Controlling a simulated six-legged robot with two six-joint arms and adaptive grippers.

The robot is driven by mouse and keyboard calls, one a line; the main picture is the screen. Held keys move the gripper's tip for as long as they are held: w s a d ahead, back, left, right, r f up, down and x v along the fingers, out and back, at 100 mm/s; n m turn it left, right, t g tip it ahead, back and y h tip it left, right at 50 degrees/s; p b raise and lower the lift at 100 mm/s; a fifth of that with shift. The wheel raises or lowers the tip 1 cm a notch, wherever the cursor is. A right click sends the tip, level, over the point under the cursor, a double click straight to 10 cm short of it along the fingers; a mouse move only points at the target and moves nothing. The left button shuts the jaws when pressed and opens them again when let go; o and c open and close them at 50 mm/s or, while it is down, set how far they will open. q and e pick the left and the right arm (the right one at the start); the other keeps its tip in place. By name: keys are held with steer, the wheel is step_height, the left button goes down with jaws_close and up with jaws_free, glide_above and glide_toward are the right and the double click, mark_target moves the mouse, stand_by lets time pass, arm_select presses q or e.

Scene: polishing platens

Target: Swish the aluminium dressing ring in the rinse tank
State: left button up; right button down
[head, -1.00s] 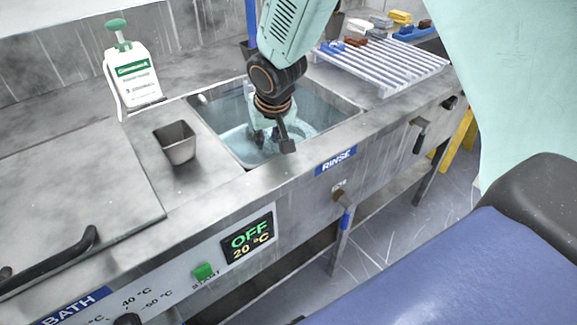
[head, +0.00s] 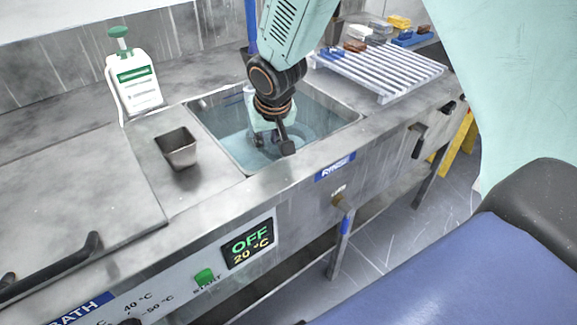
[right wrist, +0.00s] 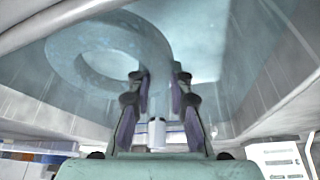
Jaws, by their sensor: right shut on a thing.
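The rinse tank (head: 218,128) is a sunken steel basin with clear bluish water, set in the counter above a blue RINSE label. My right gripper (head: 271,140) reaches down into it, its fingers low in the basin. In the right wrist view, my right gripper (right wrist: 160,85) is shut on the near side of the aluminium dressing ring (right wrist: 75,65). The ring is a flat, pale grey-blue annulus, seen through the water. In the head view the ring shows only faintly, beside the fingers. My left gripper is not in view.
A lidded bath (head: 75,190) lies at left.

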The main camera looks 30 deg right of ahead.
step_height(320, 180, up, 10)
steer(key=p, duration=0.8)
steer(key=shift+r+p, duration=0.25)
steer(key=shift+p, duration=0.15)
steer(key=shift+f, duration=0.1)
steer(key=shift+w, duration=0.1)
stand_by(0.9)
